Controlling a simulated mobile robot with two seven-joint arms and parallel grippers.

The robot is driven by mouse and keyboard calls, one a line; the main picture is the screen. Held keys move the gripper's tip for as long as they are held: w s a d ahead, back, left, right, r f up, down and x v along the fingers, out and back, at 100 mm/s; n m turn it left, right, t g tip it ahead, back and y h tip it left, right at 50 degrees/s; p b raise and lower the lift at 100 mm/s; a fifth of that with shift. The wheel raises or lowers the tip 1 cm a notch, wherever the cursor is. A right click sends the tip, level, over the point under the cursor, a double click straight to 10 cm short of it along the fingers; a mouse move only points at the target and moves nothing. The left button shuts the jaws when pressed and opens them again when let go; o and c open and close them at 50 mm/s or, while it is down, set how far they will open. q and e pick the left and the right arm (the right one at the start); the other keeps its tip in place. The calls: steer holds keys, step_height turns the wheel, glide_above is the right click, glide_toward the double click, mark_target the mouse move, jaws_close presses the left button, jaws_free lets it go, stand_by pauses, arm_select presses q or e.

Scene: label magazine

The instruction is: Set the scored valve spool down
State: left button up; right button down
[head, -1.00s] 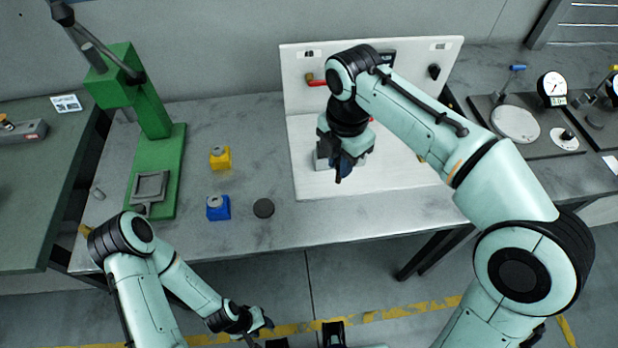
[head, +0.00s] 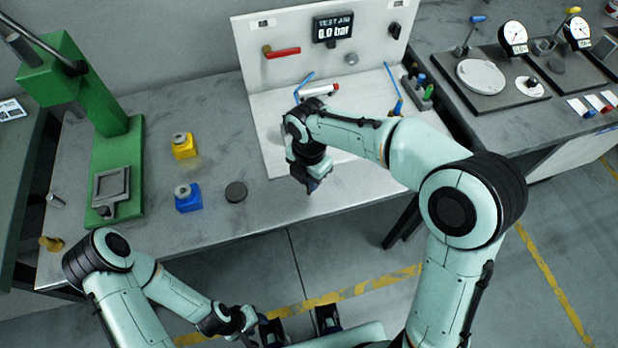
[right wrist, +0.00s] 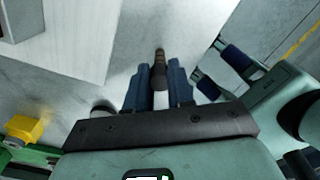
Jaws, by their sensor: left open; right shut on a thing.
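My right gripper (head: 312,187) hangs above the front part of the bench, by the front edge of the white test stand. In the right wrist view my right gripper (right wrist: 160,82) is shut on the valve spool (right wrist: 159,62), a dark, brownish ridged rod pointing out past the fingertips. Its rear end is hidden between the fingers, and scoring cannot be made out. In the head view the gripper mostly hides the spool. My left gripper (head: 258,322) is open and empty, low in front of the bench.
A blue block (head: 188,198), a yellow block (head: 185,147) and a dark disc (head: 236,192) stand on the grey bench, left of the white test stand (head: 262,135). A green press (head: 118,155) and a brass piece (head: 50,243) are further left. The bench's front middle is clear.

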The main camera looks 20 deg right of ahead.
steer(key=shift+f, duration=0.15)
steer(key=c, duration=1.4)
jaws_free()
steer(key=shift+f, duration=0.1)
steer(key=o, duration=0.4)
arm_select(q)
steer(key=shift+w+r+p, duration=0.35)
steer(key=shift+r+p, duration=0.15)
steer(key=shift+r, duration=0.1)
steer(key=shift+w+r+p, duration=0.3)
steer(key=shift+r+p, duration=0.2)
steer(key=shift+r, duration=0.05)
arm_select(e)
step_height(320, 180, up, 12)
steer(key=shift+r, duration=0.2)
arm_select(q)
steer(key=shift+s, duration=0.1)
